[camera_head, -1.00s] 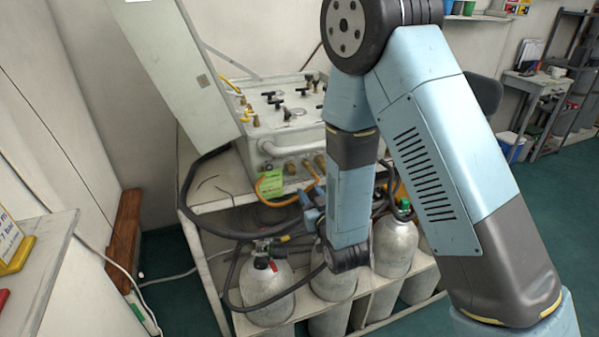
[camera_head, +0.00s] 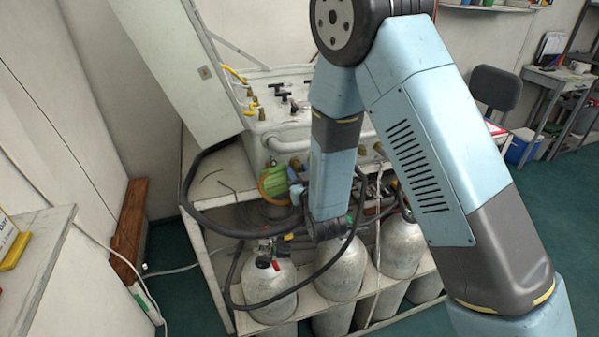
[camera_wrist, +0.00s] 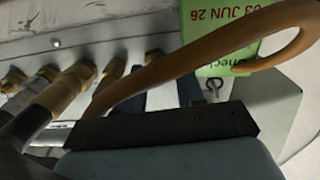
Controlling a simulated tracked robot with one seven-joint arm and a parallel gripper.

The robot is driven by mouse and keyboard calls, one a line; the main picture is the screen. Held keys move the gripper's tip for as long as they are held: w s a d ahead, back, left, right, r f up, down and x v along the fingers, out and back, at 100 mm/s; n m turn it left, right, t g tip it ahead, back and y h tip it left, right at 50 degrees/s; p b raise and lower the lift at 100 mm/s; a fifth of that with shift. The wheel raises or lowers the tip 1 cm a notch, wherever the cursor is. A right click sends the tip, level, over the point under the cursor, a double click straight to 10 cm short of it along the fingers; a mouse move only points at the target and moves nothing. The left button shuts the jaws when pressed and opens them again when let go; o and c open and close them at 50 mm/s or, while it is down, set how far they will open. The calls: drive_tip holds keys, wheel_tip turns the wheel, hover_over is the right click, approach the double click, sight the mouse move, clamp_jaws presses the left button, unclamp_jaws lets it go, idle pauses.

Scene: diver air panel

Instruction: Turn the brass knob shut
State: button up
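My gripper (camera_head: 296,189) is at the panel's lower front edge in the head view, beside the green tag (camera_head: 276,184). In the wrist view its two blue fingers (camera_wrist: 163,97) stand apart, partly behind an orange hose (camera_wrist: 195,52), with nothing seen held. Several brass fittings (camera_wrist: 75,78) line the panel front there, left of and beyond the fingers. In the head view, small brass pieces (camera_head: 261,114) also stand on the panel top at its left edge. I cannot tell which brass part is the knob. My arm hides much of the panel (camera_head: 290,128).
Grey cylinders (camera_head: 268,290) stand in the rack below the panel. Black hoses (camera_head: 200,212) loop around the rack's left side. The green tag also shows in the wrist view (camera_wrist: 225,35). A tall pale cabinet door (camera_head: 165,60) stands left of the panel.

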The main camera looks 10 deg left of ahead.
drive_tip(key=shift+w+d, duration=0.1)
drive_tip(key=shift+c, duration=0.3)
drive_tip(key=shift+d, duration=0.1)
drive_tip(key=c, duration=0.6)
drive_tip(key=shift+a, duration=0.25)
clamp_jaws()
drive_tip(key=shift+d, duration=0.15)
